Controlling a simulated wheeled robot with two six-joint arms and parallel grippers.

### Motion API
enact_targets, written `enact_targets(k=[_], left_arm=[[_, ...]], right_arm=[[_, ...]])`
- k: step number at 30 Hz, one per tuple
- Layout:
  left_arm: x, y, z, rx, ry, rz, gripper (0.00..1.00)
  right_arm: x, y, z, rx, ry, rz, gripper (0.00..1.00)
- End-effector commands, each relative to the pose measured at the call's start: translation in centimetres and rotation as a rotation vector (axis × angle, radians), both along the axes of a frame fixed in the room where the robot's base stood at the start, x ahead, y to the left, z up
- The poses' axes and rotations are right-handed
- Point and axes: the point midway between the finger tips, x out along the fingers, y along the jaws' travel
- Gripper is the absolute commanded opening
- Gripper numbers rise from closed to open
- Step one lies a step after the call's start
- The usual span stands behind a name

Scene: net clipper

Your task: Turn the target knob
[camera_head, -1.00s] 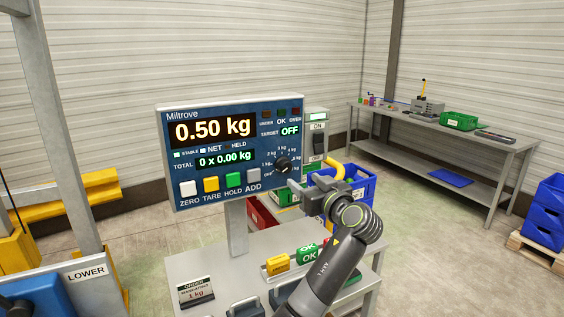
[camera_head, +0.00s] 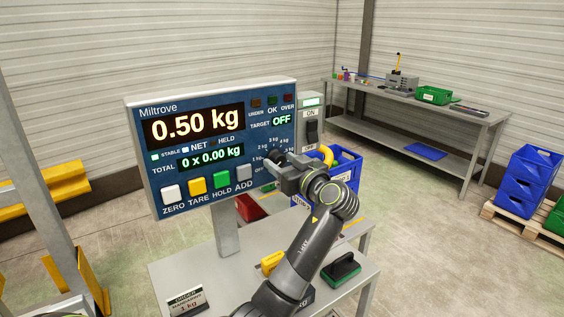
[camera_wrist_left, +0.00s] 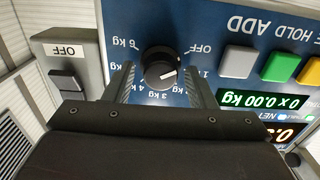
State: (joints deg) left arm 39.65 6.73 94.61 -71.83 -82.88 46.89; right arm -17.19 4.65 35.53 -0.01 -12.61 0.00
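The blue Miltrove panel (camera_head: 150,185) reads 0.50 kg, with TARGET showing OFF. The black target knob (camera_wrist_left: 158,70) is at the panel's lower right and mostly hidden behind my gripper in the head view. In the upside-down wrist view its white mark points to the picture's right, towards the OFF and 1 kg side. My left gripper (camera_head: 278,163) is at the panel. In the wrist view its open fingers (camera_wrist_left: 158,82) stand on either side of the knob, with gaps visible; I see no contact. My right gripper is not in view.
ZERO, TARE, HOLD and ADD buttons (camera_head: 222,180) sit left of the knob. An ON/OFF switch box (camera_head: 311,130) adjoins the panel's right edge.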

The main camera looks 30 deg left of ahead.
Motion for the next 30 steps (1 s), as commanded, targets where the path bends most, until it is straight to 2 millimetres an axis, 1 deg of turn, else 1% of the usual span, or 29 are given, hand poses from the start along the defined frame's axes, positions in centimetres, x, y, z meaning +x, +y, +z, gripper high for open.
enact_targets(k=[1, 6, 8, 9, 14, 19, 24, 30], left_arm=[[0.0, 0.0, 0.0, 0.000, 0.000, 0.000, 0.44], [0.0, 0.0, 0.0, 0.000, 0.000, 0.000, 0.22], [0.0, 0.0, 0.0, 0.000, 0.001, 0.000, 0.14], [0.0, 0.0, 0.0, 0.000, 0.001, 0.000, 0.12], [0.0, 0.0, 0.0, 0.006, 0.011, 0.000, 0.11], [0.0, 0.0, 0.1, 0.026, 0.061, 0.000, 0.11], [0.0, 0.1, 0.1, 0.068, 0.159, 0.000, 0.11], [0.0, 0.0, 0.2, 0.130, 0.309, 0.001, 0.11]], right_arm=[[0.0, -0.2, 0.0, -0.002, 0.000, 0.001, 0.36], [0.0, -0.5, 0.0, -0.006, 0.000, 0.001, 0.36], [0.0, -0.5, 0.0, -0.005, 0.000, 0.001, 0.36], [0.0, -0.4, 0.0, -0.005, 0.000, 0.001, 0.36], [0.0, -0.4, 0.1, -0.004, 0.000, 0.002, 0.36], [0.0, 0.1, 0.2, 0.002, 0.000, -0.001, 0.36], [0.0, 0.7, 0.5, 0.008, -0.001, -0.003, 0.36], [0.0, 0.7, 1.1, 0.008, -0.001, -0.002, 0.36]])
